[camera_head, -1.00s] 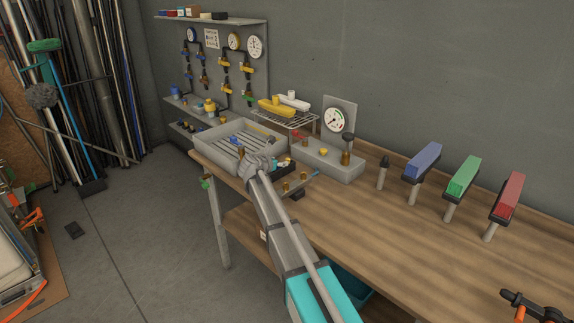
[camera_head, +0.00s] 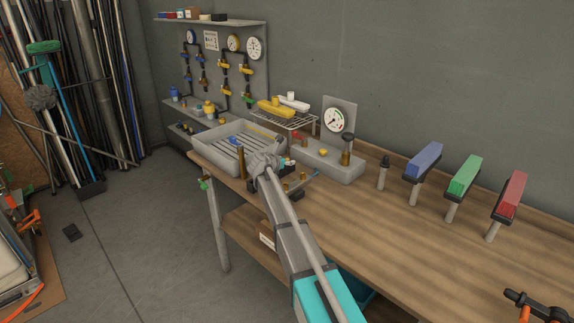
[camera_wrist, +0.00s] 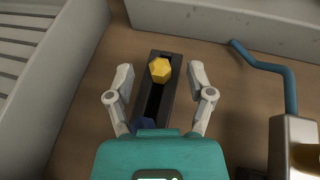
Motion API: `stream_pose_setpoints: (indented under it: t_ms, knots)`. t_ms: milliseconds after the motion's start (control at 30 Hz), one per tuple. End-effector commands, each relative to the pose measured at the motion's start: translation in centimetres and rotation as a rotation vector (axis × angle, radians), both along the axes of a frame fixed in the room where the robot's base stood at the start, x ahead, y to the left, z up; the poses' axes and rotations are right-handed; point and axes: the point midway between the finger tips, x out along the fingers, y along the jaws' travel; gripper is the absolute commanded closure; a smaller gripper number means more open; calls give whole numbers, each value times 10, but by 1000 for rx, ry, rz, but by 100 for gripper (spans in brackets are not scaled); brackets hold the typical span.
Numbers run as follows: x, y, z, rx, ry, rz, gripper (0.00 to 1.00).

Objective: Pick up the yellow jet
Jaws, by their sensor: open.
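The yellow jet (camera_wrist: 159,70) is a small faceted yellow piece in the far part of a narrow black rack (camera_wrist: 168,98) in the wrist view. My gripper (camera_wrist: 160,74) is open, with one finger left and one right of the jet. Gaps show between the jet and both fingers, so it is not held. A dark blue piece (camera_wrist: 144,124) sits in the near part of the rack, partly hidden by my gripper's body. In the head view my gripper (camera_head: 264,162) is over the bench beside the grey tray and hides the jet.
The slatted grey tray (camera_head: 212,158) lies left of my gripper. A grey box (camera_head: 340,169) with a small yellow piece on top (camera_head: 323,152) stands right. A bent blue rod (camera_wrist: 270,68) and a metal block (camera_wrist: 293,140) are right of the rack. The bench's right part (camera_head: 400,230) has free room.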

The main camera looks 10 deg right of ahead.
Motion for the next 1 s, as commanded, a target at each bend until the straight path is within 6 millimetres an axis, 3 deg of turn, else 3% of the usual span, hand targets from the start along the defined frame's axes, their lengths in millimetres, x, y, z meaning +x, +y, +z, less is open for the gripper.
stream_pose_setpoints:
  t_ms: [600, 933, 1000]
  knots:
    - [1, 0, -1, 0, 0, 1, 33]
    - [2, 0, -1, 0, 0, 1, 94]
    - [2, 0, -1, 0, 0, 1, 96]
